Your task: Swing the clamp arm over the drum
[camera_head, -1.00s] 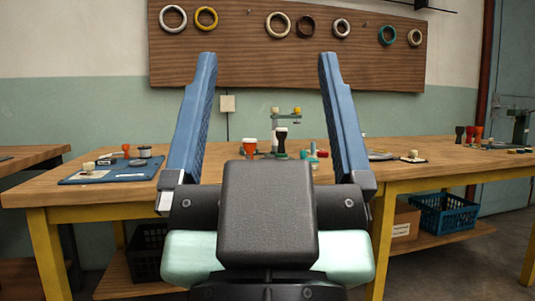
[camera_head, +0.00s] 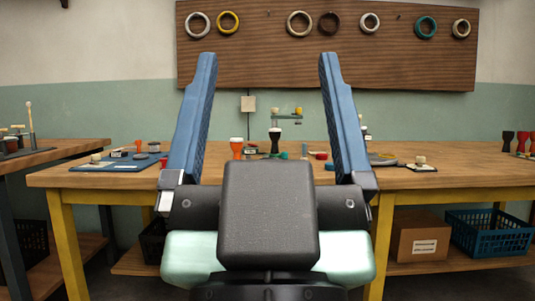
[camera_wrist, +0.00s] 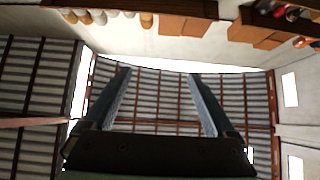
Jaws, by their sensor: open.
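The clamp stand with a green arm (camera_head: 287,116) and pale wooden knobs stands on the workbench, seen between my fingers in the head view. A dark goblet drum with a pale top (camera_head: 275,142) stands at the stand, below the arm's level. Whether the arm lies over the drum or beside it is too small to tell. My gripper (camera_head: 266,58) is open and empty, its two blue fingers raised and wide apart, well short of the bench. In the wrist view, my gripper (camera_wrist: 160,75) points at a corrugated ceiling; neither clamp nor drum shows there.
An orange goblet drum (camera_head: 237,149) stands left of the dark one. A blue mat (camera_head: 118,164) with small parts lies left on the wooden workbench (camera_head: 430,180). Red and green pieces lie to the right. A blue crate (camera_head: 488,236) and cardboard box (camera_head: 420,241) sit below.

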